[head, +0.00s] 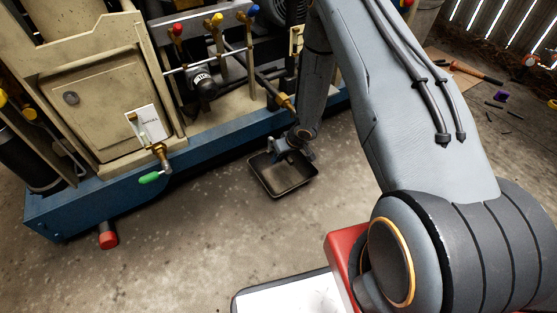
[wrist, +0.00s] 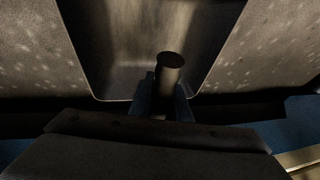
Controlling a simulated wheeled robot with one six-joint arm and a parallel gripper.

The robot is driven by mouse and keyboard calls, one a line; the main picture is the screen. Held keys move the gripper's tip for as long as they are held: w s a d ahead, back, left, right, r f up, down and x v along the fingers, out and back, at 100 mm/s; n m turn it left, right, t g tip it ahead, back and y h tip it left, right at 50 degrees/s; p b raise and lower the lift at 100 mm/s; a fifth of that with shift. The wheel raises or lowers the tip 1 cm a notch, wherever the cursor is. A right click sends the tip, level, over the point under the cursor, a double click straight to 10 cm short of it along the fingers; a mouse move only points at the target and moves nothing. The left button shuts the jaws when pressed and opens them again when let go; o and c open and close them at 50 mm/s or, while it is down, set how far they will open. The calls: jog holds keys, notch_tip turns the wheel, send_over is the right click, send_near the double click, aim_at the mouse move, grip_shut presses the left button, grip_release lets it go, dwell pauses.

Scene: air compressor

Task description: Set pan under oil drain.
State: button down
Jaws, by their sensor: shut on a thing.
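The pan (head: 285,181) is a dark, empty rectangular tray at or just above the floor, in front of the compressor's blue base; I cannot tell if it touches the floor. In the wrist view the pan (wrist: 112,45) fills the upper middle. My gripper (head: 291,145) is at its far edge, its blue fingers (wrist: 165,98) shut around a dark upright cylinder (wrist: 170,66), which looks like the pan's grip. A brass pipe end (head: 287,102) sticks out from the compressor above and behind the gripper. Which fitting is the oil drain is not clear.
The compressor's blue base rail (head: 215,144) runs along the pan's far side. A valve with a green handle (head: 149,178) and a red-capped stub (head: 108,237) stick out at left. Floor in front is clear. Tools (head: 470,68) lie at upper right.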

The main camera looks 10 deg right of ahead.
dwell(0.3)
jog(key=shift+w+f, duration=0.1)
jog(key=shift+f, duration=0.05)
jog(key=c, duration=1.7)
grip_release()
jog(key=shift+o, duration=0.2)
